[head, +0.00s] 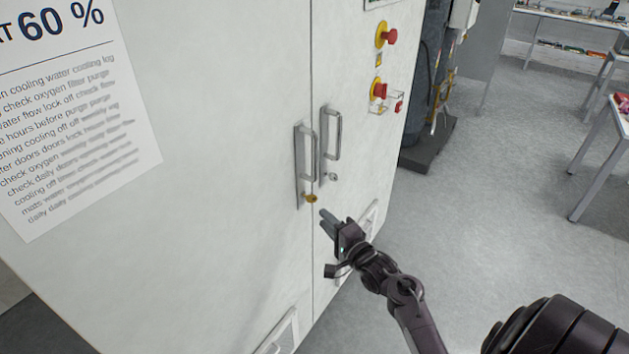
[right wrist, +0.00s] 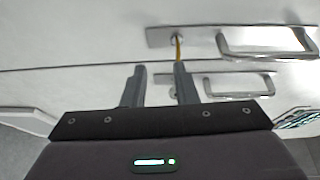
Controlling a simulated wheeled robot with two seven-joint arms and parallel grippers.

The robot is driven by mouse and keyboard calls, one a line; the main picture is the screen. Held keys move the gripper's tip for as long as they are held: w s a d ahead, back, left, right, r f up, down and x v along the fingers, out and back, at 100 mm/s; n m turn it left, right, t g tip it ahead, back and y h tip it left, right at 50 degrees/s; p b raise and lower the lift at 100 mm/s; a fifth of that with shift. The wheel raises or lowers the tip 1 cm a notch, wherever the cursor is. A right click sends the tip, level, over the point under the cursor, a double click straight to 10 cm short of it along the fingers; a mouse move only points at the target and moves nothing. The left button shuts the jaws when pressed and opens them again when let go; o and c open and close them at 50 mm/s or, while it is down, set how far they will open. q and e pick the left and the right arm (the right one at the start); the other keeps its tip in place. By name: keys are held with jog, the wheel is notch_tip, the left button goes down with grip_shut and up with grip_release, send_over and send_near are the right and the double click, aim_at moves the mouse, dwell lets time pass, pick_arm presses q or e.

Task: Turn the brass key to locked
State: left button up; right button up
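The brass key (head: 311,198) sits in the lock at the lower end of the left door's handle plate. In the right wrist view the key (right wrist: 178,48) shows as a thin yellow strip, seen nearly edge-on, by the round lock on the plate. My right gripper (head: 323,217) is just below and right of the key. In the right wrist view the gripper (right wrist: 157,68) is open, with nothing between its fingers. One fingertip appears close to the key's near end; I cannot tell whether they touch. My left gripper is not in view.
The white cabinet has two door handles, left (head: 309,150) and right (head: 333,133). A second, silver lock (head: 332,177) is below the right handle. Red emergency buttons (head: 388,37) are higher up. A printed notice (head: 75,110) hangs at left.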

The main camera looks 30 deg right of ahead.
aim_at(312, 198)
jog(key=w, duration=0.2)
jog(key=w+r+p, duration=0.1)
jog(key=w, duration=0.1)
jog(key=w+r, duration=0.1)
jog(key=w, duration=0.2)
jog(key=shift+d+r+p, duration=0.15)
jog(key=shift+p, duration=0.25)
jog(key=shift+w, duration=0.35)
grip_shut()
